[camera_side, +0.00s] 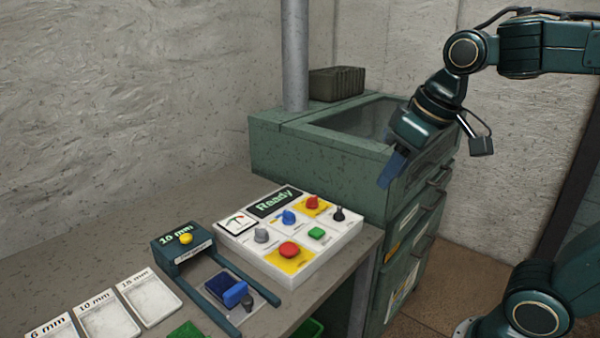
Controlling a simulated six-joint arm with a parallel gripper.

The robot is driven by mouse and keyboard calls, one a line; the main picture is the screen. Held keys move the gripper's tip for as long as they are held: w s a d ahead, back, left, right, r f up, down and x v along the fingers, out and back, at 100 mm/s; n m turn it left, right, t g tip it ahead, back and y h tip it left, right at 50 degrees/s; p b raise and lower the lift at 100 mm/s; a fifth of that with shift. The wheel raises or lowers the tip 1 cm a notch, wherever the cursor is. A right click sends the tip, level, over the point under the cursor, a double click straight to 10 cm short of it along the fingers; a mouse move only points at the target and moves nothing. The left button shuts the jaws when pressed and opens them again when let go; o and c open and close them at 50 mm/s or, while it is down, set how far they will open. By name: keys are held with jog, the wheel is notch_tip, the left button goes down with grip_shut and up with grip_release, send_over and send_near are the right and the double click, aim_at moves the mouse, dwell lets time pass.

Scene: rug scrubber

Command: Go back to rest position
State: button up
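My gripper (393,170) is at the upper right, in the air in front of the green cabinet, pointing down and to the left. Its blue fingers look close together, but I cannot tell whether they are open or shut. I see nothing clearly held in it. It is apart from the table and the control panel.
A white control panel (343,238) with coloured knobs and a "Ready" display (275,202) sits on the grey table (110,232). A green "10 mm" device (168,258) and marked trays (150,297) are nearby. The green cabinet (300,150) stands behind.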

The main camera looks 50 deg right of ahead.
jog(key=s+f+t, duration=0.1)
jog(key=s+f, duration=0.3)
jog(key=s, duration=0.3)
jog(key=shift+a, duration=0.3)
jog(key=shift+c, duration=0.5)
dwell(0.4)
